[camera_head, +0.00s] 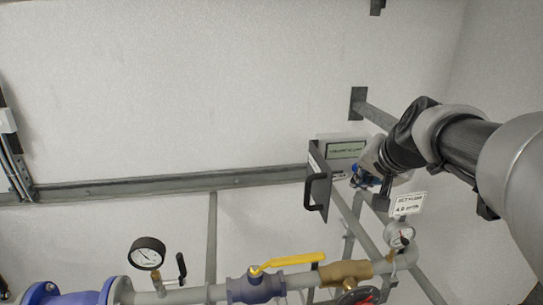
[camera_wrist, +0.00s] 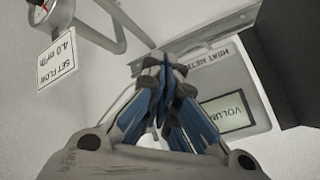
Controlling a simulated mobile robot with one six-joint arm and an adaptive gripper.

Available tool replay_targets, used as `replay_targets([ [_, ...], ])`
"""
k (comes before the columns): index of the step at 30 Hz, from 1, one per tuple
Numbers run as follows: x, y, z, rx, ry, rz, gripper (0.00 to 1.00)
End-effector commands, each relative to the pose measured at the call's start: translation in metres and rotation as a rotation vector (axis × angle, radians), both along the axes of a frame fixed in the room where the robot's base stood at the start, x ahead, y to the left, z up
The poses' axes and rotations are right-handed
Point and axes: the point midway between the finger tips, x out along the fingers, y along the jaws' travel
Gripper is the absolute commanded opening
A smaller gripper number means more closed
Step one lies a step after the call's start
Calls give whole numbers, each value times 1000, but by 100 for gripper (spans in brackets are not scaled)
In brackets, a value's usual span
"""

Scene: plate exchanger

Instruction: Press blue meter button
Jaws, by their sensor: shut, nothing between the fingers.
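The heat meter (camera_head: 345,150) is a light box with a grey-green display on the back wall. In the wrist view the heat meter (camera_wrist: 262,98) shows upside down, with a "HEAT METER" label and a display reading "VOLUM…". My gripper (camera_head: 360,181) is in front of the meter's lower right part. In the wrist view my gripper (camera_wrist: 163,75), with blue fingers, is shut and empty, with its tips over the meter's edge area. I cannot make out the blue button; my fingers may hide it. Whether the tips touch the meter cannot be told.
A dark bracket with a handle (camera_head: 316,190) stands just left of the meter. A "SET FLOW 4.0 m³/h" sign (camera_wrist: 62,58) and a gauge (camera_head: 399,235) are close to my gripper. Below run pipes with a yellow-handled valve (camera_head: 287,262) and another gauge (camera_head: 147,253).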

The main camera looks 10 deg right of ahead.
Motion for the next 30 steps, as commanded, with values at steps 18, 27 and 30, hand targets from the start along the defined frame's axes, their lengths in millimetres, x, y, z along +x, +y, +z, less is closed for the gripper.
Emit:
replay_targets([
  [18,7,0,0,0,0,0,0],
  [27,9,0,0,0,-1,0,0],
  [30,8,0,0,-1,-2,-1,0],
])
